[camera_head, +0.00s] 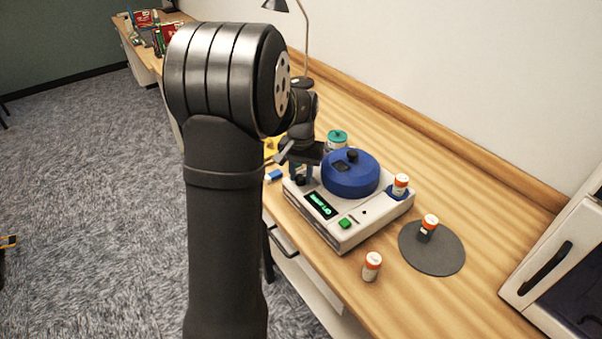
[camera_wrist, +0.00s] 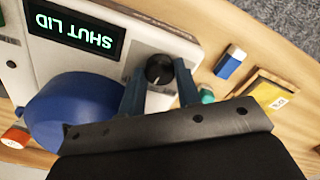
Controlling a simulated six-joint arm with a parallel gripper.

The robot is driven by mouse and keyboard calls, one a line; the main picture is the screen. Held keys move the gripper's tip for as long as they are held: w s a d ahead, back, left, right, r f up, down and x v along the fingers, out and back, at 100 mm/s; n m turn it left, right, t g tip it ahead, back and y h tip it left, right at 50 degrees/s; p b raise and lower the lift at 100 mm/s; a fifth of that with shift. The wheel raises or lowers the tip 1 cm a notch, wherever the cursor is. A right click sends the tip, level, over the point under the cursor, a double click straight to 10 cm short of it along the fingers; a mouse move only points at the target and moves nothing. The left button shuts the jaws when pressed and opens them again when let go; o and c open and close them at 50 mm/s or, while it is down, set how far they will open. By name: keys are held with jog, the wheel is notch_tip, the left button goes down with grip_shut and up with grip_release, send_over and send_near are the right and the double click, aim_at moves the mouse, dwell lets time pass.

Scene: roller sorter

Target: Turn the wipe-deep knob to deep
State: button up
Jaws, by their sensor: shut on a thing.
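The white roller sorter (camera_head: 345,236) stands on the wooden bench with a round blue lid (camera_head: 350,174) on top. The wipe-deep knob (camera_wrist: 159,69) is small, black and round, with a pale pointer mark, at a corner of the sorter's white top. Its labels cannot be read. My gripper (camera_wrist: 160,87) is shut on the knob, one blue-grey finger on each side. The display (camera_wrist: 75,32) shows green text, upside down in the wrist view, reading SHUT LID.
A green button (camera_head: 345,223) sits beside the display. Orange-white bottles stand in the blue holder (camera_head: 399,185), on the dark round mat (camera_head: 445,262) and on the bench (camera_head: 371,266). A blue-and-white block (camera_wrist: 230,62) and a yellow box (camera_wrist: 270,93) lie near my gripper.

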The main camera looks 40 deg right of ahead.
aim_at(301, 177)
jog(key=m, duration=0.4)
jog(key=shift+m, duration=1.6)
jog(key=o, duration=1)
notch_tip(301, 177, up, 18)
jog(key=shift+f, duration=0.25)
notch_tip(301, 177, down, 18)
jog(key=shift+r, duration=0.25)
